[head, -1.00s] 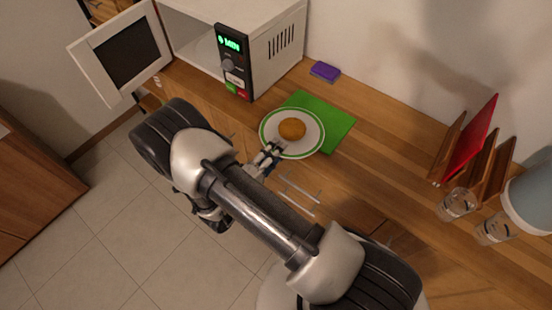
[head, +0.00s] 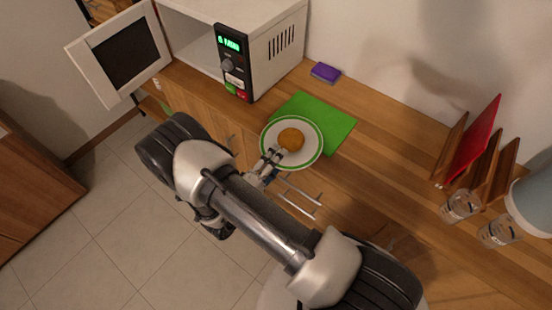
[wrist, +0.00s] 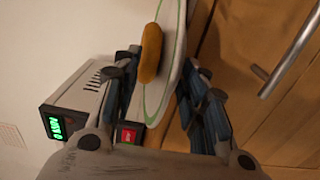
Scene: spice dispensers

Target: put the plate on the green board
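The white plate (head: 310,155) has a green ring near its rim and carries a round orange-brown piece of food (head: 290,139). In the head view it overlaps the near left part of the green board (head: 330,123). I cannot tell whether it touches the board or is just above it. My gripper (head: 273,158) has the plate's near rim between its fingers. In the wrist view the fingers (wrist: 158,85) lie on either side of the plate (wrist: 170,60), seen nearly edge-on, with the food (wrist: 151,52) on its upper face.
A microwave (head: 275,50) with its door (head: 122,55) open stands behind left. A purple sponge (head: 325,72) lies by the wall. A wooden rack (head: 485,155) with a red board (head: 473,145) and glasses (head: 460,207) are at the right. Drawer handles (head: 300,200) line the counter front.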

